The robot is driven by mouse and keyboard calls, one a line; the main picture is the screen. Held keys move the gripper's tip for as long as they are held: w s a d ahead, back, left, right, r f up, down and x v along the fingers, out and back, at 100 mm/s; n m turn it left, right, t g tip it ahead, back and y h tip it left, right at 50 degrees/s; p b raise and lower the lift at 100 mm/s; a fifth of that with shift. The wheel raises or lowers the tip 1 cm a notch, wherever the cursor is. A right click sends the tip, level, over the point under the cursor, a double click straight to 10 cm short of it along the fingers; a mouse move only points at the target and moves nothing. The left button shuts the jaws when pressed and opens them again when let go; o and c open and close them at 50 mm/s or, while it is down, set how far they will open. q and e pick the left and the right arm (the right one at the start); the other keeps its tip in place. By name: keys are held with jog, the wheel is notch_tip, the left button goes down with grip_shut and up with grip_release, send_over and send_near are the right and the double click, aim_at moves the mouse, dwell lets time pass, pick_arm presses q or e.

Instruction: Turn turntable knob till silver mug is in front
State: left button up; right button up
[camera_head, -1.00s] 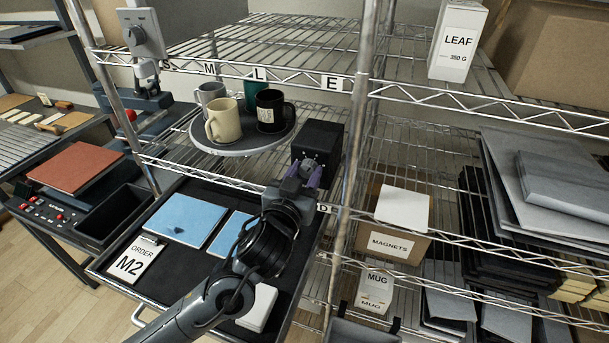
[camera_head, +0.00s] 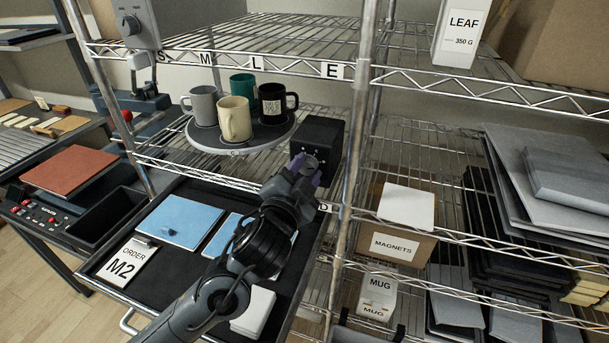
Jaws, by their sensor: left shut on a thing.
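A round grey turntable (camera_head: 240,150) carries several mugs on the rack's shelf. The silver-grey mug (camera_head: 203,106) stands at its left. The cream mug (camera_head: 235,120) is at the front, the black mug (camera_head: 270,104) at the right, and the green mug (camera_head: 242,87) at the back. The turntable knob (camera_head: 308,160) is on the front of a black box (camera_head: 322,137) right of the turntable, partly hidden by my gripper. My left gripper (camera_head: 306,172), with purple fingers, is shut on the knob. My right gripper is not in view.
Below the turntable, a dark tray (camera_head: 170,258) holds blue sheets (camera_head: 178,220) and an ORDER M2 card (camera_head: 124,262). A rack post (camera_head: 352,150) stands close right of the black box. A MAGNETS box (camera_head: 395,244) sits beyond it.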

pick_arm(q)
jog(key=shift+m, duration=0.4)
jog(key=o, duration=1.1)
jog(key=shift+c, duration=0.2)
jog(key=b+v, duration=0.2)
jog(key=v, duration=0.9)
jog(key=shift+b, duration=0.35)
